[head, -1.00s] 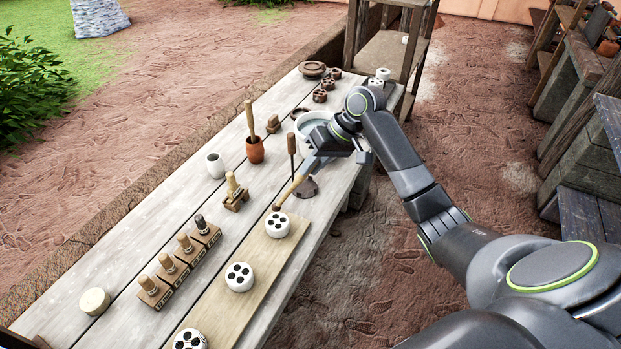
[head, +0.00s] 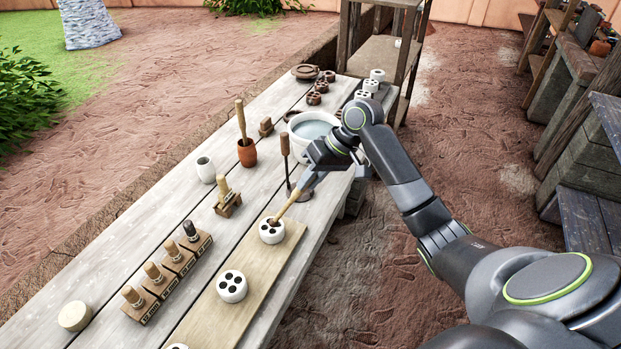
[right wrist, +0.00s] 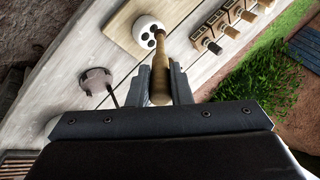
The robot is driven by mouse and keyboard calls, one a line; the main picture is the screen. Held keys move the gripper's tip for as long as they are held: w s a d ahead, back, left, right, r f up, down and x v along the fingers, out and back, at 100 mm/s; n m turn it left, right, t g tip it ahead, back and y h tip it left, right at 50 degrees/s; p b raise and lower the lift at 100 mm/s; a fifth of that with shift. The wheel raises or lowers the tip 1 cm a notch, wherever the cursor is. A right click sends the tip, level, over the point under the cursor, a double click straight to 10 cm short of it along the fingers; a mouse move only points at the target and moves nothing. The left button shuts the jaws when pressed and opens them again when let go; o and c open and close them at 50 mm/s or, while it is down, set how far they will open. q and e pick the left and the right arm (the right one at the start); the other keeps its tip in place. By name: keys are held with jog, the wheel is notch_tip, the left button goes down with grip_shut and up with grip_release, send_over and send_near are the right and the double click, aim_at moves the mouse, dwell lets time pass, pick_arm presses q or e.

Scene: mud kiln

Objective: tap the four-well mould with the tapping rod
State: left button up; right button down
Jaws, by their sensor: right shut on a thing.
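My right gripper (head: 309,186) is shut on the tapping rod (head: 290,206), a pale wooden stick, which slants down and left from the jaws. My left gripper is not in view.
A second four-well mould (head: 232,290) and part of a third (head: 178,347) stand along the plank (head: 262,275). Stamps in wooden blocks (head: 160,272), a terracotta cup (head: 247,154), a water bowl (head: 312,130) and an upright tool (head: 285,150) share the table.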

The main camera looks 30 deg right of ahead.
jog(key=shift+f, duration=0.1)
jog(key=shift+f, duration=1)
jog(key=shift+s+f+p, duration=0.1)
jog(key=shift+f+p, duration=0.05)
jog(key=shift+p, duration=0.2)
jog(key=shift+f, duration=0.1)
